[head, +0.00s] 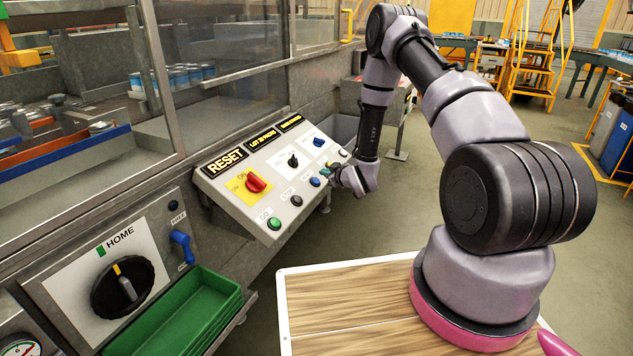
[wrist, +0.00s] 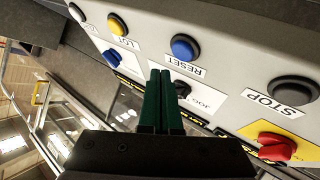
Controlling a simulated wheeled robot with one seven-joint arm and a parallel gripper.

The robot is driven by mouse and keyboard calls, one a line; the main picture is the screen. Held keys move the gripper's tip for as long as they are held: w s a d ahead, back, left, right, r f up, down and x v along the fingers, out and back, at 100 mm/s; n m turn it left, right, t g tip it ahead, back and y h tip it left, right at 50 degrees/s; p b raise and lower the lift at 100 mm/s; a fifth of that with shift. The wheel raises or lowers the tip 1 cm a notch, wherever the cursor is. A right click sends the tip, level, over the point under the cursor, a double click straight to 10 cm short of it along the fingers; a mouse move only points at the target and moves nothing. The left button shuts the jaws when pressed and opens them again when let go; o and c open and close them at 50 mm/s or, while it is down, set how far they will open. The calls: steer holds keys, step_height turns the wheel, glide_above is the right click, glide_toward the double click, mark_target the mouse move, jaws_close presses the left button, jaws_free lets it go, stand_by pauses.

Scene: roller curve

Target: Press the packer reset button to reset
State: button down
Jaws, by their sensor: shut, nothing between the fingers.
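The sloped grey control console (head: 240,208) carries the blue reset button (head: 315,182) on its lower front row. In the wrist view the blue button (wrist: 185,47) sits above an upside-down RESET label (wrist: 186,68). My gripper (head: 326,171) is at the right part of the console, close to the blue button. In the wrist view the green fingers of my gripper (wrist: 160,74) are together and empty, with tips a little below and left of the blue button. I cannot tell how far the tips are from the panel.
A yellow button (wrist: 118,25) labelled LOT and a black STOP button (wrist: 293,90) flank the blue one. A red rotary switch (head: 256,182) and black selector knob (head: 293,160) sit above the row. A green tray (head: 190,310) and the HOME panel (head: 70,275) are at left.

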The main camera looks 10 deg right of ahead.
mark_target(316, 177)
steer(key=shift+w+a+f, duration=0.15)
steer(key=shift+a+f, duration=0.05)
steer(key=shift+f, duration=0.2)
steer(key=shift+w+a+f, duration=0.15)
steer(key=shift+f, duration=0.2)
steer(key=shift+f, duration=0.1)
stand_by(1.5)
steer(key=shift+w+a+f, duration=0.1)
steer(key=shift+a+f, duration=0.1)
steer(key=shift+f, duration=0.1)
steer(key=shift+w+a+f, duration=0.15)
steer(key=shift+f, duration=0.2)
stand_by(0.7)
steer(key=shift+r, duration=0.15)
steer(key=shift+s+d+r, duration=0.25)
steer(key=shift+d+r, duration=0.1)
steer(key=shift+r, duration=0.25)
steer(key=shift+s+d+r, duration=0.25)
steer(key=shift+d+r, duration=0.1)
steer(key=shift+r, duration=0.35)
steer(key=shift+s+d+r, duration=0.3)
steer(key=shift+r, duration=0.45)
steer(key=shift+s+d+r, duration=0.25)
steer(key=shift+d+r, duration=0.1)
steer(key=shift+r, duration=0.35)
